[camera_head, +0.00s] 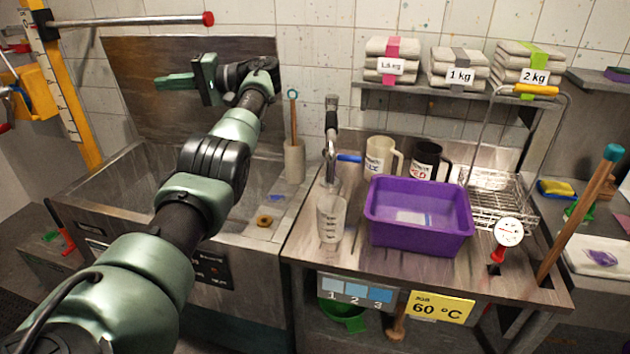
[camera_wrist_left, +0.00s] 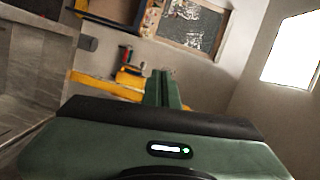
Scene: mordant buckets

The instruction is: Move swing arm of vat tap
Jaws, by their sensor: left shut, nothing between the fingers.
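A grey horizontal pipe with a red end (camera_head: 130,21) reaches out over the back of the steel vat (camera_head: 92,190) at the upper left. It looks like a swing arm, but I cannot tell for sure. A metal tap (camera_head: 331,125) with a blue lever stands upright on the counter right of the vat. My left gripper (camera_head: 160,82) is over the vat, below the pipe in the picture and apart from the tap. Its fingers point left, together and empty. The closed fingers also show in the wrist view (camera_wrist_left: 161,88). My right gripper is not in view.
A yellow scaled post (camera_head: 70,95) stands left of the vat. A purple tub (camera_head: 415,240), a clear measuring beaker (camera_head: 330,218) and two mugs crowd the counter. A wooden-handled brush in a holder (camera_head: 294,160) stands at the vat's right edge.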

